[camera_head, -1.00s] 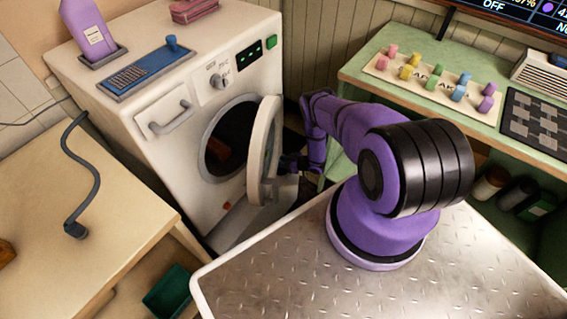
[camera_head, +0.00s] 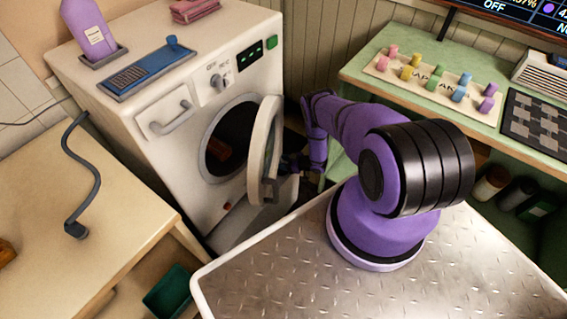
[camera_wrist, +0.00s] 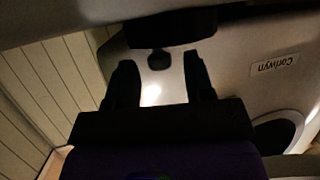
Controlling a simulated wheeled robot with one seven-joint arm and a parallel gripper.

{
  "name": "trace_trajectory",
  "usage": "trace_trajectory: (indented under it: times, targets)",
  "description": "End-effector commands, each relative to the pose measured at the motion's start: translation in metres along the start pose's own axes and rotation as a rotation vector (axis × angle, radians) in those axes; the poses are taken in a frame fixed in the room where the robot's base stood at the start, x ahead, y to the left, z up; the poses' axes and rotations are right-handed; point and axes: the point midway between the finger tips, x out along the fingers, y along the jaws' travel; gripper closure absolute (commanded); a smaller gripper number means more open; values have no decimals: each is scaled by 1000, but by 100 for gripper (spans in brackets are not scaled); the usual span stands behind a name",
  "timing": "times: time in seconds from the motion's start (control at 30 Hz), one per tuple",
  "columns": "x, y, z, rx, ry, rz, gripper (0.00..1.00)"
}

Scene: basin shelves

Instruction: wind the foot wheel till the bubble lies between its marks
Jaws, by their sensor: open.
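The white washing machine (camera_head: 190,150) stands at left centre with its round door (camera_head: 263,150) swung open. My gripper (camera_wrist: 158,64) is low beside the machine's right side, partly hidden behind the door in the head view. In the wrist view its two dark fingers are apart with nothing held between them. A wide dark piece (camera_wrist: 165,28), possibly the foot wheel, lies just beyond the fingertips, with a small dark stub below it. I cannot tell whether the fingers touch it. I cannot make out the bubble or its marks.
A blue panel (camera_head: 150,68) and a purple bottle (camera_head: 92,35) are on the machine top. A green shelf (camera_head: 410,90) with coloured pegs stands at right. A wooden counter (camera_head: 80,210) with a grey hose is at left. The open door is close to my gripper.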

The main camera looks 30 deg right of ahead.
Motion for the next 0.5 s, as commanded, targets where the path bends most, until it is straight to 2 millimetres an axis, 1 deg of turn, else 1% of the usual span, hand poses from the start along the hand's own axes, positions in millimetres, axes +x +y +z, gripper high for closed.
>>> trace_trajectory:
  times: [0.17, 0.3, 0.5]
  targets:
    - [-26, 1, 0, 3, -2, 2, 52]
    - [-53, 1, 0, 3, -2, 3, 52]
    - [-86, 1, 0, 2, 0, 1, 52]
